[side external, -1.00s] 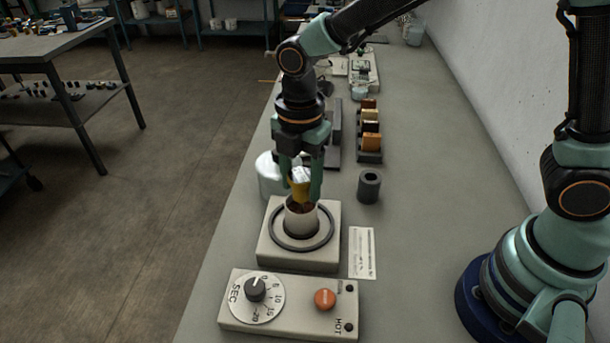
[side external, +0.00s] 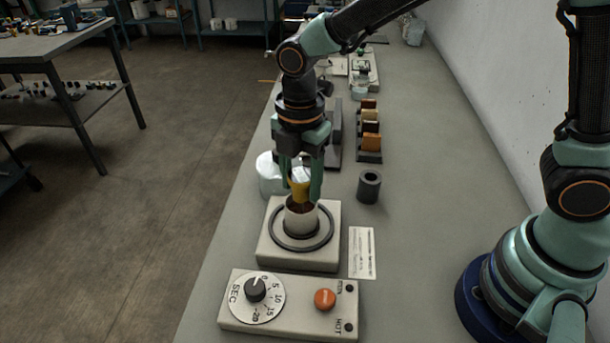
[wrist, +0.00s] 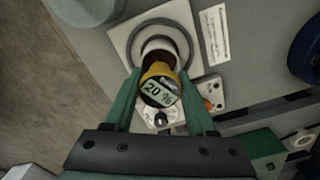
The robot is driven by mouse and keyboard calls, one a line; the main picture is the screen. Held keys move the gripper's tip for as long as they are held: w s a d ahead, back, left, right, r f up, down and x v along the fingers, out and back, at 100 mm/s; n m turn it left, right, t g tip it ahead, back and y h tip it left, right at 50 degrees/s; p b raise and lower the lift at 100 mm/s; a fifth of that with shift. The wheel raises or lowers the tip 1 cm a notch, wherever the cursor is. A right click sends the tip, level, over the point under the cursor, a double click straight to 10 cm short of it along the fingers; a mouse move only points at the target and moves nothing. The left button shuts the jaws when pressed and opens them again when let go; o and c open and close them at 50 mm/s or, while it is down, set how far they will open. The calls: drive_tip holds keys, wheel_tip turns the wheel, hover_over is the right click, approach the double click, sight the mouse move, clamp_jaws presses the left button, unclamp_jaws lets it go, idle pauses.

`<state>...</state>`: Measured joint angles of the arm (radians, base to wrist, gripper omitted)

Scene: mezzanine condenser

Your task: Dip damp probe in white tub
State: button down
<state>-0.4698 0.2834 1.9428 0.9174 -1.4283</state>
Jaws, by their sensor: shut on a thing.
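My gripper (side external: 301,188) is shut on the damp probe (side external: 300,190), a yellow-bodied device. The probe is over the white tub (side external: 301,218), a small pale cup with dark brown contents. Its lower end is at or inside the tub's mouth; how deep it reaches is hidden. The tub stands inside a dark ring on a square cream base (side external: 330,262). The tub also shows in the wrist view (wrist: 158,47), partly behind the probe.
A control box (side external: 290,318) with a SEC dial and orange button stands in front. A dark hollow cylinder (side external: 369,188) is to the right, with a rack of coloured blocks (side external: 369,157) behind. A white container (side external: 268,177) stands behind left. A paper label (side external: 362,253) lies right of the base.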

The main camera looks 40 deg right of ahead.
idle(0.3)
drive_tip(key=shift+r, duration=3.95)
